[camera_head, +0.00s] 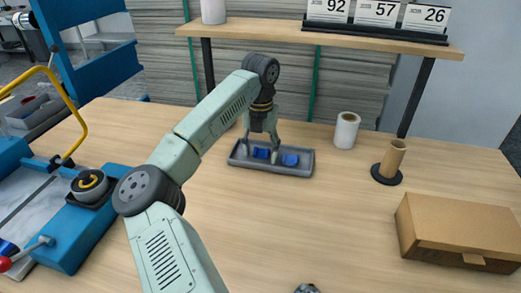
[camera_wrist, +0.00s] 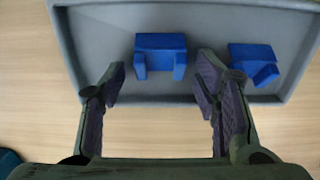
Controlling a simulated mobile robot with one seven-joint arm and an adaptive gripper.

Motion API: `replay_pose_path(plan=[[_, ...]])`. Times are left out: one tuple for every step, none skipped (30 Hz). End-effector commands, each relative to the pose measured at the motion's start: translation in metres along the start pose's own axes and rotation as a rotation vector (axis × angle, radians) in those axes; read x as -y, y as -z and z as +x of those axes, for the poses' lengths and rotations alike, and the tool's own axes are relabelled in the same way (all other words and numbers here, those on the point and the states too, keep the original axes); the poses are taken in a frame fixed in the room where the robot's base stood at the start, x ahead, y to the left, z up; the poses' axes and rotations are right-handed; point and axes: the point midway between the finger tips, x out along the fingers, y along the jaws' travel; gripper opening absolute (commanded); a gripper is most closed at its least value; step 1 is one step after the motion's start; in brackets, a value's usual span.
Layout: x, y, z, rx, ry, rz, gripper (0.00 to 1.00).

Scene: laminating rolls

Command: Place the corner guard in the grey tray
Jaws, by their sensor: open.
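The grey tray (camera_head: 304,171) lies on the table at the back middle and fills the upper part of the wrist view (camera_wrist: 107,45). Two blue pieces that look like corner guards lie in it. One blue guard (camera_head: 261,153) is on the left and also shows in the wrist view (camera_wrist: 160,48). The other blue guard (camera_head: 290,160) is to its right, tilted, and also shows in the wrist view (camera_wrist: 254,62). My gripper (camera_wrist: 161,84) is open and empty over the tray's edge. Its fingers stand on either side of the left guard in the wrist view, apart from it.
A white roll (camera_head: 346,130) and a brown cardboard tube on a dark base (camera_head: 391,160) stand right of the tray. A cardboard box (camera_head: 460,230) lies at the right. A blue machine (camera_head: 75,225) fills the left side. A shelf (camera_head: 270,30) spans the back. The middle table is clear.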

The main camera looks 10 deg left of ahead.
Motion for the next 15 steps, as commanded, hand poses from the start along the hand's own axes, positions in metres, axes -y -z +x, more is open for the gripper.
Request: replay_pose_path(plan=[[0.0,0.0,-0.005,0.001,0.0,0.0,0.56],[0.0,-0.001,-0.006,0.002,-0.001,0.0,0.56],[0.0,-0.001,-0.01,0.003,-0.001,0.0,0.56],[-0.001,-0.001,-0.014,0.003,-0.002,-0.001,0.56],[-0.001,-0.001,-0.02,0.004,-0.003,-0.002,0.56],[-0.001,-0.001,-0.027,0.004,-0.002,-0.001,0.56],[0.0,-0.001,-0.034,0.004,-0.003,-0.001,0.56],[-0.001,-0.001,-0.041,0.005,-0.004,-0.001,0.56],[-0.001,-0.001,-0.05,0.004,-0.003,-0.002,0.56],[0.0,-0.001,-0.056,0.004,-0.004,-0.001,0.56],[0.0,-0.001,-0.063,0.004,-0.003,-0.001,0.56],[0.0,-0.001,-0.072,0.004,-0.003,-0.002,0.56],[0.0,-0.001,-0.078,0.004,-0.003,-0.002,0.56],[-0.001,-0.001,-0.085,0.004,-0.003,-0.003,0.56],[0.0,-0.001,-0.092,0.003,-0.002,-0.002,0.56]])
